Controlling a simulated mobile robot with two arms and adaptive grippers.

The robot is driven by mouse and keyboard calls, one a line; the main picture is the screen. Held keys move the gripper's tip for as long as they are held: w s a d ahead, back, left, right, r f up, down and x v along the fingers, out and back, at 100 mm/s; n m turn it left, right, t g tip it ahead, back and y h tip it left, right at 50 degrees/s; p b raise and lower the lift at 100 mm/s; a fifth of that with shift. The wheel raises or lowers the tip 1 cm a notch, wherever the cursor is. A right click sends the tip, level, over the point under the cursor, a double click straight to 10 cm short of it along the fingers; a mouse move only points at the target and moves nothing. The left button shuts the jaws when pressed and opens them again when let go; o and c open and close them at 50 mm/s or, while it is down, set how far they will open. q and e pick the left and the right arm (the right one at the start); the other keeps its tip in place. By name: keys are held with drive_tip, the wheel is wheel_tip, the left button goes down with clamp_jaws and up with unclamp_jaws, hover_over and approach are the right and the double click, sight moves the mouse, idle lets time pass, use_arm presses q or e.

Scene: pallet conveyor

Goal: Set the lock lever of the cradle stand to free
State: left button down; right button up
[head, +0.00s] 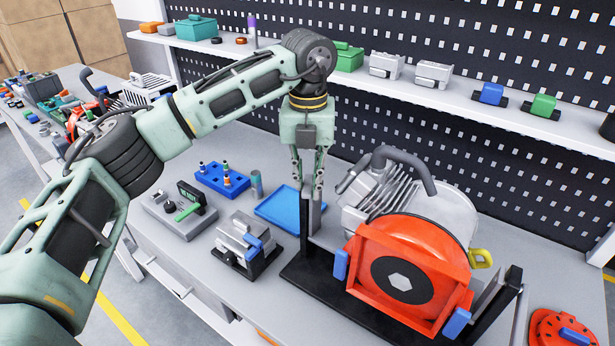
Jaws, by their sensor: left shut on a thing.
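The cradle stand (330,292) is a black base on the bench with a grey upright post at its left end and another at its right. It carries a machine with an orange square frame (358,268), a round orange face and a grey finned body (440,205). My left gripper (308,192) points down at the top of the left post, its fingers shut around a narrow part there. This appears to be the lock lever, mostly hidden by the fingers, so its setting cannot be read. My right gripper is not in view.
An orange disc part (562,328) is at right. A shelf (455,98) runs behind.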

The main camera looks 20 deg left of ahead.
sight(308, 185)
use_arm(q)
drive_tip(key=shift+r, duration=0.15)
drive_tip(key=c, duration=1.6)
unclamp_jaws()
drive_tip(key=shift+c, duration=0.2)
wheel_tip(308, 185, up, 12)
